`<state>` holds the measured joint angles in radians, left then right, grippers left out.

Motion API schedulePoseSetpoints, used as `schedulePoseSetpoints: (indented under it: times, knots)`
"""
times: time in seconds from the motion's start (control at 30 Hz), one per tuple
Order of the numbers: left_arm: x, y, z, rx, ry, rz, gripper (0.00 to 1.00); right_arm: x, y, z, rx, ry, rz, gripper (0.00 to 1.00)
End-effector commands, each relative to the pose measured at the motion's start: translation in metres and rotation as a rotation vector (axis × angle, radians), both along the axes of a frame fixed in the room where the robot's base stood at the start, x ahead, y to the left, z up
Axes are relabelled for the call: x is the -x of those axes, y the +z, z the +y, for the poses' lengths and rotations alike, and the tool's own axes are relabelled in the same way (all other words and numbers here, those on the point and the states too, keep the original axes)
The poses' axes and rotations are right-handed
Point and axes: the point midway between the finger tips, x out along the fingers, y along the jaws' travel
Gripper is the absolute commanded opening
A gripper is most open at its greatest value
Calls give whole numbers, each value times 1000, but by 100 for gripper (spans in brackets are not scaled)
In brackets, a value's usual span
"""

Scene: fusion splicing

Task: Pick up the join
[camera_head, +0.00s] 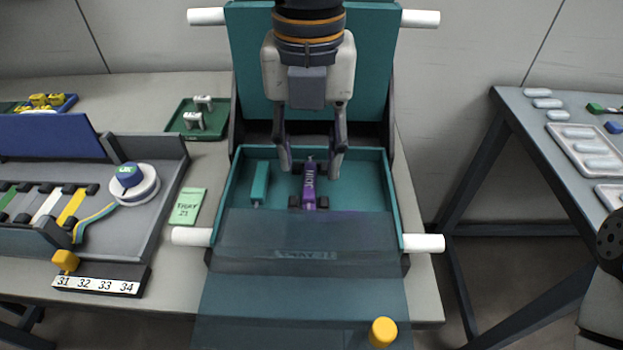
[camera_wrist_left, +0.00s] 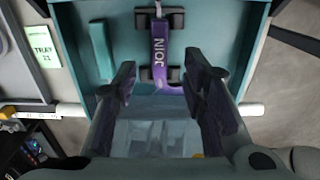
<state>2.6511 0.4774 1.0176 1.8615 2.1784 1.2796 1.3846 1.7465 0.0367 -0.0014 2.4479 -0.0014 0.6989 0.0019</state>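The join is a purple bar (camera_head: 309,186) with the word JOIN on it, lying in black holders inside the teal tray (camera_head: 377,190). In the left wrist view the join (camera_wrist_left: 159,50) lies ahead of the fingers, near the middle of the picture. My left gripper (camera_head: 312,168) is over the tray with its fingers apart, one on each side of the join's far part in the head view. In the left wrist view the gripper (camera_wrist_left: 165,75) is open and nothing is between its fingertips. The right gripper is not clearly in view; only a dark arm part shows at the right edge.
A teal block (camera_head: 260,182) lies left of the join in the tray. A see-through flap (camera_head: 300,290) with a yellow knob (camera_head: 383,331) hangs at the tray's front. A raised teal lid (camera_head: 245,80) stands behind. A grey fixture with coloured strips and a white spool (camera_head: 146,190) is left.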

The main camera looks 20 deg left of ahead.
Motion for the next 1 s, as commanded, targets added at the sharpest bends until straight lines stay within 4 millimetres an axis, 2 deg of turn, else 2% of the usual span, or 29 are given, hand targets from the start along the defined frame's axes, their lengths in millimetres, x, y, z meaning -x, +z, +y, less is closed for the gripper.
schedulePoseSetpoints:
  times: [0.1,0.23,0.4,0.43,0.57,0.6,0.9,1.0]
  knots:
    - [-4,-27,2,-1,0,11,38,7,-8,0,0,1,24,38]
    - [-4,-45,2,-1,-1,7,38,11,-12,0,0,1,35,38]
    - [-5,-43,2,-1,0,1,38,10,-11,0,0,1,32,38]
    - [-5,-43,2,-1,-1,0,34,10,-11,0,0,1,31,38]
    - [-4,-43,2,-1,0,1,4,9,-11,0,0,1,31,38]
    - [-5,-43,2,-1,-1,1,0,9,-11,0,0,1,31,38]
    - [-5,-42,2,-1,-1,1,0,9,-10,0,0,1,31,38]
    - [-5,-31,2,0,0,-3,0,7,-8,0,0,1,22,38]
